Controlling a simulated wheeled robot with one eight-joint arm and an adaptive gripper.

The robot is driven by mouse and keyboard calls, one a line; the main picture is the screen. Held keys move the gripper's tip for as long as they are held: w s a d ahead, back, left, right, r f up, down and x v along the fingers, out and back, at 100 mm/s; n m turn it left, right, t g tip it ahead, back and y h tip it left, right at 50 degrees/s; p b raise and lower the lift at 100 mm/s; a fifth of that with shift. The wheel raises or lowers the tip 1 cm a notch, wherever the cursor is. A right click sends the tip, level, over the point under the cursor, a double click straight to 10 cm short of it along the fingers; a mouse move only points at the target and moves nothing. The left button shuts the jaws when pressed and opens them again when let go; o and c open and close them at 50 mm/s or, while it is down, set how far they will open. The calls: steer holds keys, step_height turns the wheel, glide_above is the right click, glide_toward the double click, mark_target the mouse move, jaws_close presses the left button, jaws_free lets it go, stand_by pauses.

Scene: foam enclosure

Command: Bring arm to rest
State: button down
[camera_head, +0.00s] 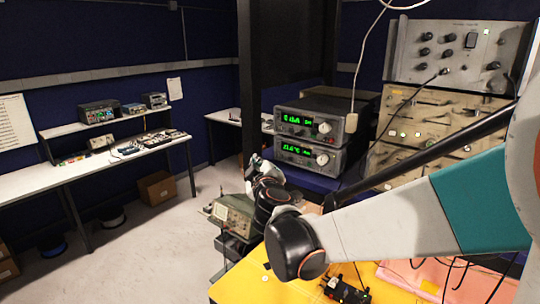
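My arm (400,222), white with a teal band, reaches in from the right edge to a black elbow-like joint (291,246) over the yellow table top. From there, dark wrist parts run up and away to my gripper (254,163), which is small and partly hidden behind the wrist. It appears to be in the air near the dark pillar and left of the stacked instruments. Its fingers are too small and dark to tell whether they are open or shut. I see nothing clearly held.
A yellow table (245,279) lies below my arm, with a small black device (346,291) on it. Stacked meters with green displays (310,124) and a rack of instruments (459,54) stand behind. A dark pillar (287,55) rises nearby. Open floor (148,236) is at left.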

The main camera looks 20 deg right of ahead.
steer(key=shift+s, duration=0.1)
steer(key=s+d+f+m+g+h+b, duration=0.1)
steer(key=s+d+f+m+g+b, duration=0.25)
steer(key=s+f+b, duration=0.55)
steer(key=s+d+f+m+g+h+b, duration=0.15)
steer(key=s+d+f+m+b, duration=0.35)
steer(key=f+b, duration=0.75)
steer(key=s+a+f+g+y+b, duration=0.2)
steer(key=s+f+b, duration=0.5)
steer(key=f, duration=0.6)
steer(key=s+a+f+g+y+b, duration=0.3)
steer(key=s+f+b, duration=0.5)
steer(key=s+f, duration=0.3)
step_height(320, 180, down, 3)
steer(key=shift+s+a+r, duration=0.1)
steer(key=shift+s+a, duration=0.05)
steer(key=shift+a, duration=0.75)
